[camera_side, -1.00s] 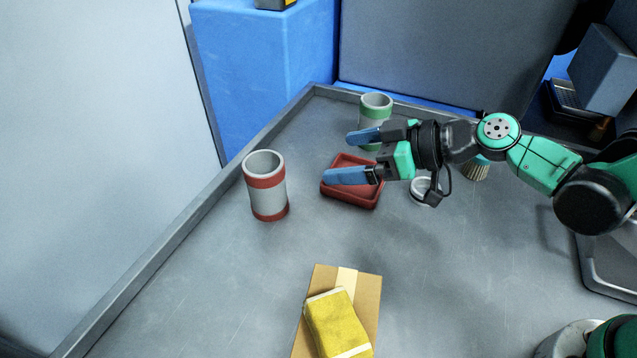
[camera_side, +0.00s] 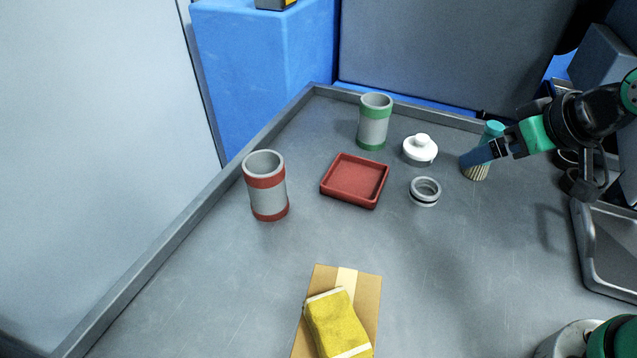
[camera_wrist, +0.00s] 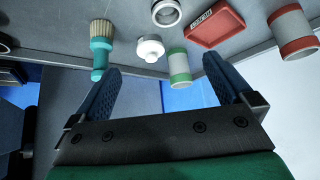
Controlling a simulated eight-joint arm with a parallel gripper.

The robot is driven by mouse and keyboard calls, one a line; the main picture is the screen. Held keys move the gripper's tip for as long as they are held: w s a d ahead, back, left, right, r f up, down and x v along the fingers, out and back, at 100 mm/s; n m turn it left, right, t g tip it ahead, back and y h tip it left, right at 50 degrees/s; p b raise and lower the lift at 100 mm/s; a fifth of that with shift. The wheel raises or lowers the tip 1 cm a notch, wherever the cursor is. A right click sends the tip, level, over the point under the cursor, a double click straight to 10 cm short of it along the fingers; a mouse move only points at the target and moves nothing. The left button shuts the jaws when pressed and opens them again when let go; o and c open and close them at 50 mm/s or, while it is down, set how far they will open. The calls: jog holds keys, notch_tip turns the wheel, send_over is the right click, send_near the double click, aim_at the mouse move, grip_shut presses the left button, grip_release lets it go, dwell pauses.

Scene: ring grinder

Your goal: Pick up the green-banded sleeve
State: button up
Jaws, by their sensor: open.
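The green-banded sleeve (camera_side: 374,122) is a grey open cylinder with green bands near its top and bottom. It stands upright near the back edge of the table in the side view. It also shows in the wrist view (camera_wrist: 179,67), beyond and between my fingers. My gripper (camera_side: 476,157) is at the right of the side view, well apart from the sleeve. In the wrist view my gripper (camera_wrist: 162,75) has its two blue fingers spread wide with nothing between them. The side view shows one finger clearly; the other is hidden.
A red-banded sleeve (camera_side: 266,186), red tray (camera_side: 355,181), grey ring (camera_side: 425,191) and white knobbed lid (camera_side: 420,150) stand nearby. A teal-handled brush (camera_side: 478,170) is partly behind my finger. A yellow sponge (camera_side: 337,325) lies on cardboard (camera_side: 366,292) in front.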

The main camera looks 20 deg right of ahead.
jog(key=shift+w+a, duration=0.1)
dwell(0.6)
jog(key=m+t+y, duration=0.4)
jog(key=m, duration=1.8)
send_near(387, 117)
jog(key=w+a, duration=0.2)
jog(key=a, duration=0.1)
jog(key=w+f+m, duration=0.1)
jog(key=m, duration=0.2)
jog(key=w+f+m+t, duration=0.1)
jog(key=m, duration=0.2)
jog(key=w+f+m, duration=0.2)
jog(key=m, duration=0.1)
jog(key=shift+d+f+m+t+y, duration=0.1)
jog(key=shift+d+m+t+y, duration=0.2)
jog(key=shift+d, duration=0.1)
jog(key=shift+w+f, duration=0.15)
jog(key=shift+w, duration=0.1)
jog(key=shift+x, duration=2.65)
jog(key=c, duration=1.2)
jog(key=shift+o, duration=0.2)
